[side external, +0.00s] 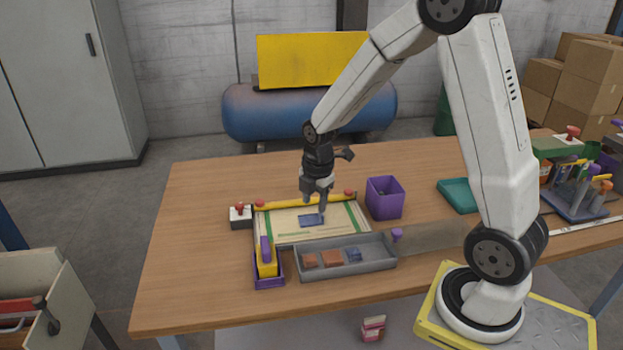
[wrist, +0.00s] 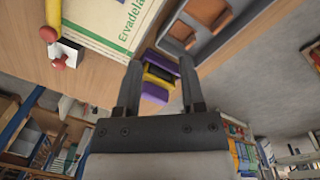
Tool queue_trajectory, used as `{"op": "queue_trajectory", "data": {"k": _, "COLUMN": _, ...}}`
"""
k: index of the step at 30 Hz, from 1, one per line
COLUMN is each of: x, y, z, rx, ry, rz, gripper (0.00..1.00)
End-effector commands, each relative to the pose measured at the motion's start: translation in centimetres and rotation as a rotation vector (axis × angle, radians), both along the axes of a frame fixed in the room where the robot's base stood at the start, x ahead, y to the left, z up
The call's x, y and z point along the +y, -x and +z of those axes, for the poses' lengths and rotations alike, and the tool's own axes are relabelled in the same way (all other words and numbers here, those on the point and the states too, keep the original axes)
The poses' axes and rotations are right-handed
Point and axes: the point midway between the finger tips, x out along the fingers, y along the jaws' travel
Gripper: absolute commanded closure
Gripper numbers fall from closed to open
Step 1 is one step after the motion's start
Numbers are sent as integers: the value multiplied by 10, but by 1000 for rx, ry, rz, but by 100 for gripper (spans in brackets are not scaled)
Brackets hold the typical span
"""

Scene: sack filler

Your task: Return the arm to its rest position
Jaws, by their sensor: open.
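My gripper (side external: 315,201) is open and empty, pointing down above the far part of a cream sack (side external: 285,226) on the table. In the wrist view the two fingers (wrist: 160,66) stand apart with nothing between them. The sack lies flat with a green stripe along its edges, and printed lettering shows in the wrist view (wrist: 105,22). A yellow bar with red knobs (side external: 305,202) lies across its far edge.
A grey tray (side external: 378,263) with brownish and blue blocks lies in front. A purple holder (side external: 268,282) with a yellow-and-purple item is at its left. A purple bin (side external: 385,198) stands right of the sack, a red-knobbed white box (side external: 240,217) left. The table's back left (side external: 215,180) is clear.

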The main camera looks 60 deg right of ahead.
Motion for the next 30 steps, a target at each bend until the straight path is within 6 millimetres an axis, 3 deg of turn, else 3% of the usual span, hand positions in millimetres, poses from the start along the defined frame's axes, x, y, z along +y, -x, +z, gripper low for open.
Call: {"op": "queue_trajectory", "data": {"k": 30, "x": 87, "y": 76, "z": 15, "rx": -125, "ry": -185, "rz": -1176, "gripper": 49}}
